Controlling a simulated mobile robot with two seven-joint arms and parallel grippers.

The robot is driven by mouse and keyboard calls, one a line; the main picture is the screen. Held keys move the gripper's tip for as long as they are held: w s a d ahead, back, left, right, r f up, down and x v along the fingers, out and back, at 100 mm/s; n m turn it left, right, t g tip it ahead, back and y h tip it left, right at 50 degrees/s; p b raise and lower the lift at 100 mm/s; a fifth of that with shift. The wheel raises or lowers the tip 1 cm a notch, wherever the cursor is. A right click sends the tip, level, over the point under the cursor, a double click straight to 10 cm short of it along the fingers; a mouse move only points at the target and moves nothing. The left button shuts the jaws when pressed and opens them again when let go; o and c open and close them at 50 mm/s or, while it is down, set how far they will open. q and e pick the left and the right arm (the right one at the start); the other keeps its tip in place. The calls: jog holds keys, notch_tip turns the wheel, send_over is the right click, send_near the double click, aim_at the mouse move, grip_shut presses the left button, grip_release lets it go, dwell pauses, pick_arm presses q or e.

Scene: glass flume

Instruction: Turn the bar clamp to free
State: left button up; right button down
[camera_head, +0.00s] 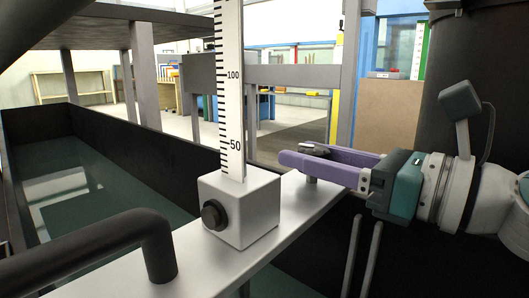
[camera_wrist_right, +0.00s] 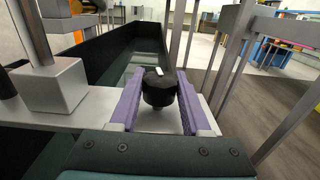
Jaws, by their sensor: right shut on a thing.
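A black knob, which I take for the bar clamp (camera_head: 315,150), stands on a short post on the grey bar across the flume. In the right wrist view, the same bar clamp (camera_wrist_right: 158,91) has a lobed top with a white mark, pointing away and slightly right. My right gripper (camera_head: 298,153) has its purple fingers on both sides of the knob, shut on it. In the wrist view the right gripper's fingers (camera_wrist_right: 159,82) flank the knob left and right. My left gripper is not in view.
A white block (camera_head: 241,207) with a black side knob (camera_head: 213,215) holds an upright scale (camera_head: 230,90) on the same bar (camera_head: 300,205). A black bent pipe (camera_head: 110,230) stands at front left. The dark-walled flume (camera_head: 160,145) holds water. Grey posts stand near the bar.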

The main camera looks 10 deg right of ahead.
jog(key=shift+r+m+t+h+p, duration=0.15)
jog(key=shift+m+t+h+p, duration=0.45)
jog(key=shift+m+h+p, duration=0.75)
jog(key=shift+r+m+t+h+p, duration=0.15)
jog(key=shift+m+t+h+p, duration=0.4)
jog(key=shift+p, duration=1.4)
jog(key=h+p, duration=0.1)
jog(key=h, duration=0.1)
jog(key=m+t+h, duration=0.1)
jog(key=shift+f+m+h+p, duration=0.2)
jog(key=shift+m+h+p, duration=0.1)
jog(key=shift+h+p, duration=0.1)
jog(key=shift+f+m+h, duration=0.1)
jog(key=shift+m+h, duration=0.9)
jog(key=shift+h, duration=0.6)
jog(key=shift+c, duration=1.9)
grip_release()
jog(key=s+p, duration=0.1)
jog(key=s, duration=0.9)
jog(key=shift+a+p, duration=0.15)
jog(key=shift+p, duration=0.2)
